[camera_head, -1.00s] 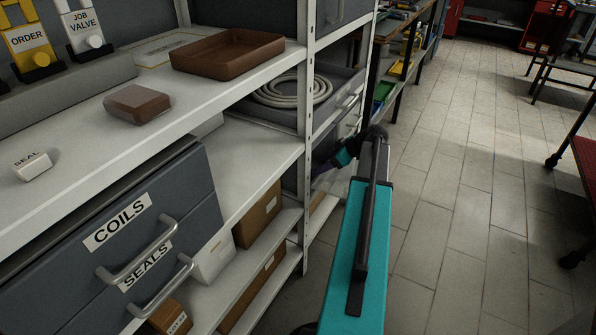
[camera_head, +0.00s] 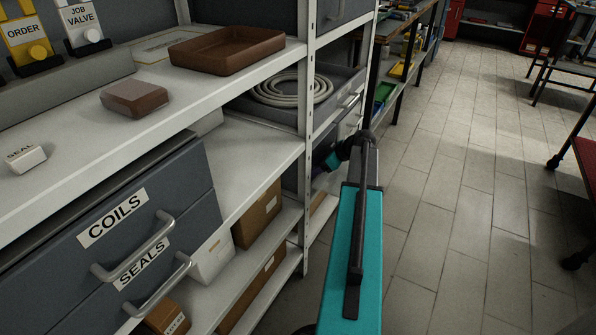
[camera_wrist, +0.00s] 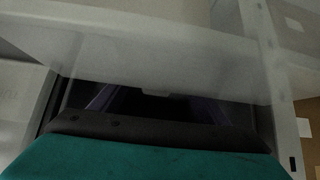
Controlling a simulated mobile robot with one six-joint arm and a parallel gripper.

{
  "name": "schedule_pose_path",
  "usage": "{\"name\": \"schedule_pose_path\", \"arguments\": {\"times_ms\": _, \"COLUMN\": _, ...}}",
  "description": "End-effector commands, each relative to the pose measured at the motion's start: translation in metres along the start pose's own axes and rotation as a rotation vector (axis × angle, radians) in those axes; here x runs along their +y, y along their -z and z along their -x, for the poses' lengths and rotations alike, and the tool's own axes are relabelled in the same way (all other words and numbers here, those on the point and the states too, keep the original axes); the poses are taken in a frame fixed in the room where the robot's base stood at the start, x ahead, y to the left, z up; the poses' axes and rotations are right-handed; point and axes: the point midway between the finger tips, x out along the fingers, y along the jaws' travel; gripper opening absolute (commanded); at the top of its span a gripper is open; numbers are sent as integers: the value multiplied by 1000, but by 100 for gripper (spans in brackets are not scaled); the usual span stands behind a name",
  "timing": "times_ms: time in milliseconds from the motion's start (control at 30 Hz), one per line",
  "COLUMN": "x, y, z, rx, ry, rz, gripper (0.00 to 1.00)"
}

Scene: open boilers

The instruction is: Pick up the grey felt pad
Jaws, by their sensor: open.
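I cannot make out a grey felt pad in either view. My gripper (camera_head: 319,172) is at the shelving in the head view, partly hidden behind the white upright. In the wrist view my gripper (camera_wrist: 156,101) shows as two dark purple fingers spread apart, under a pale shelf edge (camera_wrist: 150,55). The space between the fingers is very dark. A small pale patch shows between them, too dim to name. I see nothing held.
The shelf upright (camera_head: 308,130) stands close beside my gripper. A brown tray (camera_head: 226,50), a brown block (camera_head: 134,98) and a white SEAL block (camera_head: 25,157) are on the upper shelf. A coiled hose (camera_head: 290,88) lies in a grey bin.

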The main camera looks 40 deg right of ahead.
Motion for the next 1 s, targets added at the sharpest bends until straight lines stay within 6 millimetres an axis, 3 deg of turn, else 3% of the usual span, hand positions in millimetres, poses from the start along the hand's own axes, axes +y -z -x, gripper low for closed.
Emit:
{"name": "schedule_pose_path", "arguments": {"times_ms": 67, "x": 0, "y": 0, "z": 0, "rx": 0, "ry": 0, "rz": 0, "gripper": 69}}
{"name": "schedule_pose_path", "arguments": {"times_ms": 300, "x": 0, "y": 0, "z": 0, "rx": 0, "ry": 0, "rz": 0, "gripper": 28}}
{"name": "schedule_pose_path", "arguments": {"times_ms": 367, "x": 0, "y": 0, "z": 0, "rx": 0, "ry": 0, "rz": 0, "gripper": 21}}
{"name": "schedule_pose_path", "arguments": {"times_ms": 733, "x": 0, "y": 4, "z": 4, "rx": 0, "ry": 0, "rz": 1, "gripper": 21}}
{"name": "schedule_pose_path", "arguments": {"times_ms": 1000, "x": -1, "y": 23, "z": 20, "rx": 0, "ry": 2, "rz": 4, "gripper": 21}}
